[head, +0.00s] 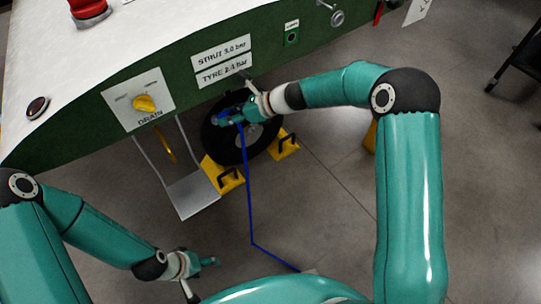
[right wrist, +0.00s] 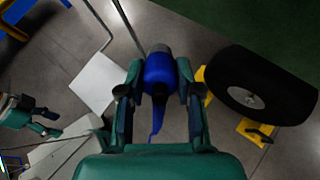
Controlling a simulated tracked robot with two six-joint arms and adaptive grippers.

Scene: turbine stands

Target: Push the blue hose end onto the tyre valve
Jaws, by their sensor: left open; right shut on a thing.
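The blue hose end (right wrist: 158,72) sits between the fingers of my right gripper (right wrist: 158,84), which is shut on it. In the head view my right gripper (head: 226,117) is in front of the black tyre (head: 228,150), and the blue hose (head: 249,200) hangs from it to the floor. In the right wrist view the tyre (right wrist: 262,85) is to the right of the hose end, with a visible gap in the picture. The tyre valve cannot be made out. My left gripper (head: 208,262) is open and empty, low over the floor.
Yellow chocks (head: 283,146) stand beside the tyre. A metal step (head: 192,194) hangs left of it. The green panel (head: 200,68) with the DRAIN knob (head: 144,103) overhangs the tyre. The grey floor (head: 315,215) at front right is mostly clear.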

